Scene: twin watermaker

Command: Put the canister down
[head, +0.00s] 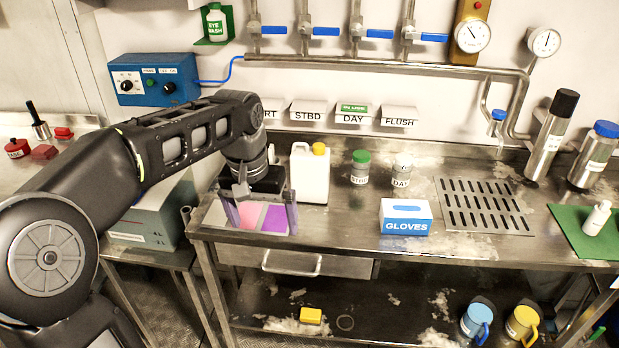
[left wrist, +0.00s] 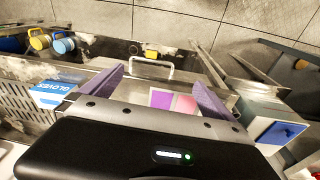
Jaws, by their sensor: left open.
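A white canister (head: 310,174) with an orange-yellow cap stands upright on the steel bench (head: 345,215) in the head view. My left gripper (head: 262,212) is open, just left of the canister and nearer the front edge, with its purple fingers pointing down over pink and purple cards. Nothing shows between the fingers. In the left wrist view my left gripper (left wrist: 160,85) is also open, with the purple card (left wrist: 161,99) and pink card (left wrist: 186,104) visible between its fingers. The canister cannot be made out there. My right gripper is not in view.
Right of the canister stand a green-capped jar (head: 361,168), a white-capped jar (head: 402,170) and a glove box (head: 405,217). A drain grate (head: 485,207) and steel flasks (head: 552,137) are further right. A drawer handle (head: 291,268) sticks out below the front edge.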

